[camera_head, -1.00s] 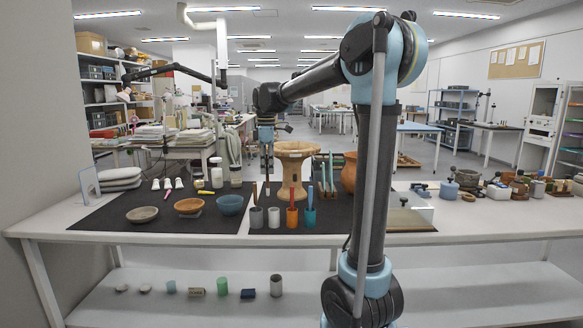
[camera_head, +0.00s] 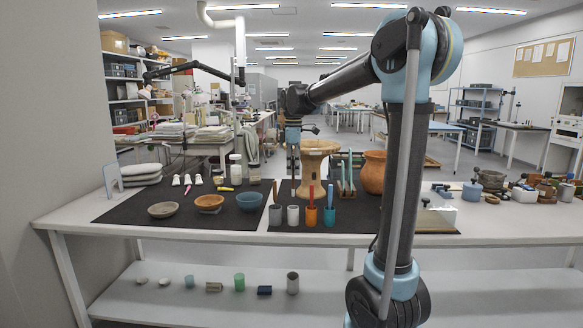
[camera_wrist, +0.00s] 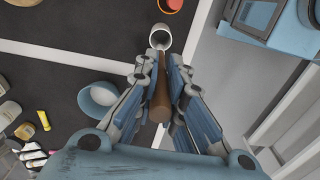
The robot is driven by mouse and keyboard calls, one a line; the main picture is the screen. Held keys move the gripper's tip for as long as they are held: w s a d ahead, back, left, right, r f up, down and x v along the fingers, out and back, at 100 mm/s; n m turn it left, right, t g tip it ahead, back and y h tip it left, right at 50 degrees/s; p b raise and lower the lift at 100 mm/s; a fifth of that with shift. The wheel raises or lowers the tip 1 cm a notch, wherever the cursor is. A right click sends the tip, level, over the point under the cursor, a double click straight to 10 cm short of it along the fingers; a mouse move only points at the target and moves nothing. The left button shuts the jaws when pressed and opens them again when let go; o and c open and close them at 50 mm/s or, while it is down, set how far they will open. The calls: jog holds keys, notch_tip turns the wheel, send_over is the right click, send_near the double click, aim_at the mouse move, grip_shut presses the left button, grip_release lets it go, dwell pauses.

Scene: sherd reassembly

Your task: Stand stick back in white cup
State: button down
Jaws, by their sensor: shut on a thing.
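The white cup (camera_head: 293,216) stands upright on the dark mat, second from left in a row of cups. It also shows in the wrist view (camera_wrist: 160,38) with its mouth open toward me. My gripper (camera_head: 293,155) points down above the cup. It is shut on a brown stick (camera_wrist: 160,103), which hangs roughly upright and also shows in the head view (camera_head: 293,184). The stick's lower end is close to the white cup's near rim in the wrist view. I cannot tell whether it is above or inside the mouth.
A dark grey cup (camera_head: 275,216) with a brown stick stands left of the white cup. An orange cup (camera_head: 311,216) and a blue cup (camera_head: 329,216) with sticks stand right. A blue bowl (camera_head: 249,201) lies left. A large wooden-coloured vessel (camera_head: 318,165) stands behind.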

aim_at(293, 193)
jog(key=shift+f, duration=5.1)
jog(key=c, duration=1.6)
grip_release()
notch_tip(293, 193, up, 12)
jog(key=shift+f, duration=0.1)
